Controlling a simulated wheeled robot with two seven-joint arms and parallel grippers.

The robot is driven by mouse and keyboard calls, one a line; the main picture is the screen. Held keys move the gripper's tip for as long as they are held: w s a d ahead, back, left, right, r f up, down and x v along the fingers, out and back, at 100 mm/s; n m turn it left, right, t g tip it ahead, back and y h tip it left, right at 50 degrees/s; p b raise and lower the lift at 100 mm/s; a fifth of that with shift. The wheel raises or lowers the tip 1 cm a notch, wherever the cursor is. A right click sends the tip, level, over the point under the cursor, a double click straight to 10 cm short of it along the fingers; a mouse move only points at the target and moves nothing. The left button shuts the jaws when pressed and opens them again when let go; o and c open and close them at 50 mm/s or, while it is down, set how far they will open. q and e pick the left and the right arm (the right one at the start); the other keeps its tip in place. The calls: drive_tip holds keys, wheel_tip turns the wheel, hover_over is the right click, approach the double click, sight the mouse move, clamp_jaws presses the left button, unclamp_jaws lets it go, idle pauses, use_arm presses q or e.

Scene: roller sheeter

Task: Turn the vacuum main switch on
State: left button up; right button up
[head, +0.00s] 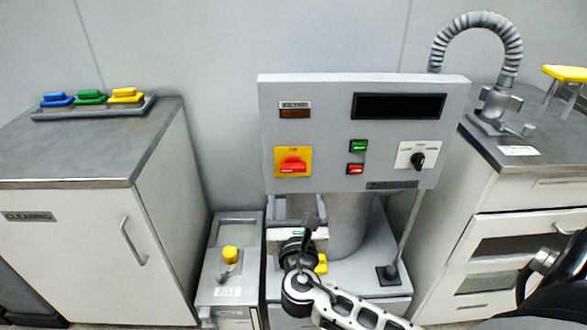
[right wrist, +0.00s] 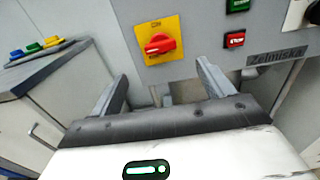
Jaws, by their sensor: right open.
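A red rotary knob on a yellow plate (head: 280,168), which looks like the main switch, sits at the lower left of the grey control panel (head: 330,140). It also shows in the right wrist view (right wrist: 160,44), with its red handle lying roughly horizontal. My right gripper (head: 300,228) is below the panel, under the knob. In the right wrist view its two fingers (right wrist: 162,74) are spread apart with nothing between them, and the knob lies beyond the tips, apart from them. My left gripper is not in view.
The panel also holds a green button (head: 359,146), a red button (head: 356,169), a black selector (head: 418,160) and a dark display (head: 399,106). A cabinet (head: 90,235) with coloured blocks stands left. A drawer cabinet (head: 515,205) with a ribbed hose (head: 478,22) stands right.

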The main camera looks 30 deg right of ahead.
sight(294, 169)
drive_tip(key=x, duration=1.2)
drive_tip(key=shift+w, duration=0.1)
drive_tip(key=c, duration=1)
